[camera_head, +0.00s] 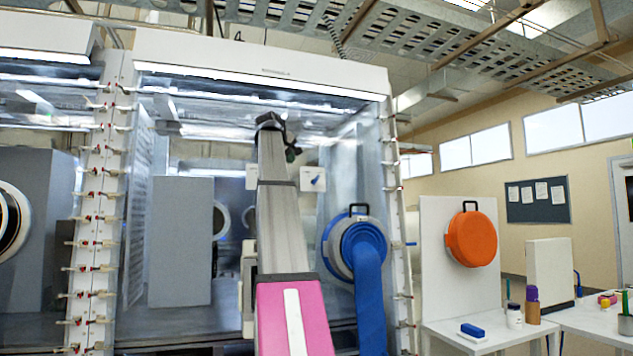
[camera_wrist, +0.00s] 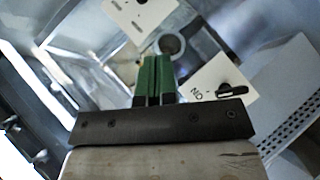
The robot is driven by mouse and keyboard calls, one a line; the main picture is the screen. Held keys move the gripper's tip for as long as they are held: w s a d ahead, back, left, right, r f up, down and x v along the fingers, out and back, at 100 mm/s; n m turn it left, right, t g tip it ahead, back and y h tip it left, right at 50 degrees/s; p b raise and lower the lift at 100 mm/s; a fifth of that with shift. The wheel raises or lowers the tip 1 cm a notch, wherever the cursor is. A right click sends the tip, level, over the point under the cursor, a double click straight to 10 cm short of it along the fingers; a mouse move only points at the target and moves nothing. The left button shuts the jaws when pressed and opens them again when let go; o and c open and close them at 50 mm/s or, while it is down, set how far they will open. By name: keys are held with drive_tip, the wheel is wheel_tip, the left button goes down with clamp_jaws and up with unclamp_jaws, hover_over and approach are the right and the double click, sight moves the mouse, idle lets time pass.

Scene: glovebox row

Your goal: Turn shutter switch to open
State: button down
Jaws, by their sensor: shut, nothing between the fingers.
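Two white switch plates show in the wrist view. The right plate (camera_wrist: 204,76) has a black knob (camera_wrist: 232,90) and lettering that seems to read "ON" upside down. The other plate (camera_wrist: 146,14) is cut off at the top edge; its small labels are too blurred to read. In the head view, one plate (camera_head: 313,171) with a blue knob shows right of my arm, behind the glovebox window. I cannot tell which plate is the shutter switch. My gripper (camera_wrist: 155,78) has green fingers, shut and empty, left of the black knob and apart from it in the picture.
A blue glove sleeve (camera_head: 369,290) hangs from a round port (camera_head: 334,250) right of my arm. A clamp-lined white post (camera_head: 396,200) stands right of it. An orange port cover (camera_head: 471,238) hangs on a white panel over a bench with bottles.

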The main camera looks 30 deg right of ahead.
sight(316, 180)
drive_tip(key=x, duration=0.3)
drive_tip(key=r+x, duration=0.1)
drive_tip(key=x, duration=0.3)
drive_tip(key=d+x, duration=0.1)
drive_tip(key=x, duration=0.2)
drive_tip(key=shift+w+d, duration=0.2)
drive_tip(key=shift+w, duration=0.05)
drive_tip(key=shift+s+d+f, duration=0.5)
drive_tip(key=shift+d+f, duration=0.1)
drive_tip(key=shift+d, duration=0.25)
drive_tip(key=shift+s+d+f, duration=0.1)
drive_tip(key=shift+d+f, duration=0.3)
drive_tip(key=shift+d, duration=0.15)
drive_tip(key=shift+s+f, duration=0.1)
